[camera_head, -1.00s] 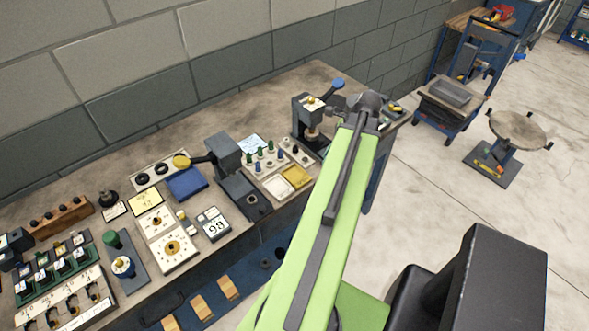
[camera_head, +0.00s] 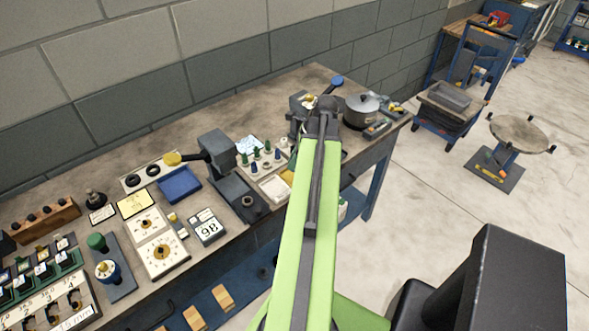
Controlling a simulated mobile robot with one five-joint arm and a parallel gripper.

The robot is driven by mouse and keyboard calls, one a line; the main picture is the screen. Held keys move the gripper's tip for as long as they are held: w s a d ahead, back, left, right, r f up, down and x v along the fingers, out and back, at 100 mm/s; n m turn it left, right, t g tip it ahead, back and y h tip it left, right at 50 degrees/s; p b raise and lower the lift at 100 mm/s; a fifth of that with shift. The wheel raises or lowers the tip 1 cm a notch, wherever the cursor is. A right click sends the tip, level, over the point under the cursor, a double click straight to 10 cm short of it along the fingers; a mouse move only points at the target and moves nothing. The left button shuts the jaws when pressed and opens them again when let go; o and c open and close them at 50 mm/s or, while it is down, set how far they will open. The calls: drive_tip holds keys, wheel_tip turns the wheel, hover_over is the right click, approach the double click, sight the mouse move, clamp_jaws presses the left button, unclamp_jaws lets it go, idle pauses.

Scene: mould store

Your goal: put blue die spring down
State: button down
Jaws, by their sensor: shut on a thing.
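My gripper (camera_head: 322,108) is at the far end of my green arm, over the right part of the bench, in front of a small press. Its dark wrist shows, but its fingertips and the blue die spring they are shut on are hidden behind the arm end. Several small green and blue pieces (camera_head: 254,168) stand upright on a pale rack (camera_head: 243,172) on the bench, left of my gripper. They are too small to tell whether they are springs.
A small press (camera_head: 298,103) is partly covered by my wrist. A lidded pot (camera_head: 361,108) stands right of it. A dark press (camera_head: 222,160) and a blue tray (camera_head: 180,185) are further left. The workbench (camera_head: 190,128) has bare room along the wall.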

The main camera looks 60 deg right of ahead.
wheel_tip(320, 180, down, 4)
drive_tip(key=b, duration=0.2)
drive_tip(key=shift+r+b, duration=0.15)
drive_tip(key=shift+b, duration=0.2)
drive_tip(key=shift+r, duration=0.2)
drive_tip(key=shift+f, duration=0.15)
drive_tip(key=c, duration=1.3)
unclamp_jaws()
drive_tip(key=shift+c, duration=0.2)
drive_tip(key=shift+r+p, duration=0.4)
drive_tip(key=shift+p, duration=0.05)
drive_tip(key=p+v, duration=1)
drive_tip(key=v, duration=0.1)
drive_tip(key=shift+r+p, duration=0.25)
drive_tip(key=shift+p, duration=0.05)
drive_tip(key=shift+s+d, duration=0.1)
